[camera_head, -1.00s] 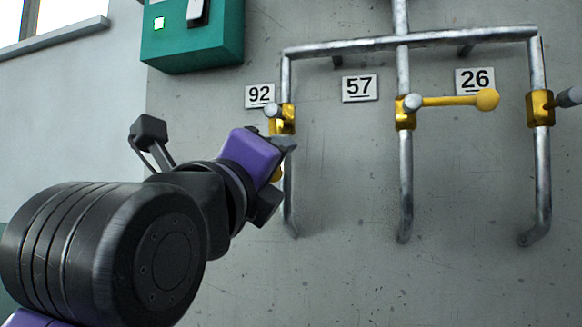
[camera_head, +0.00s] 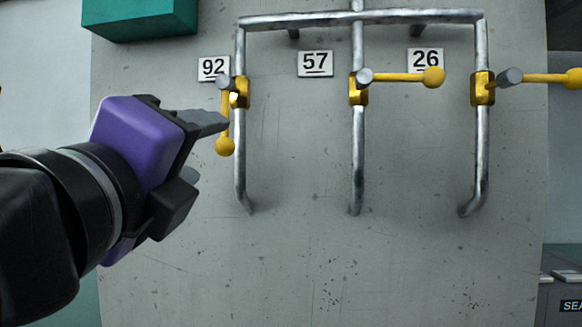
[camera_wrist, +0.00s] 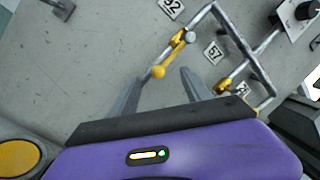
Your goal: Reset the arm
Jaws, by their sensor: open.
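My gripper (camera_head: 208,150) is at the left in the head view, in front of the wall panel and left of the pipes. It is open and holds nothing. In the wrist view its two grey fingers (camera_wrist: 158,92) are spread apart, with the yellow ball end of the leftmost valve's handle showing between and beyond them. That valve, by label 92 (camera_head: 213,69), has its yellow handle (camera_head: 225,145) pointing down. The valve by label 57 (camera_head: 359,88) and the rightmost valve (camera_head: 482,88) have handles pointing right. My fingertips overlap the left handle in the head view; I cannot tell whether they touch.
The labels 57 (camera_head: 315,63) and 26 (camera_head: 425,61) are on the grey panel (camera_head: 300,260). A green box (camera_head: 140,18) is at the upper left. The panel below the pipes is clear. A grey box (camera_head: 560,300) stands at the lower right.

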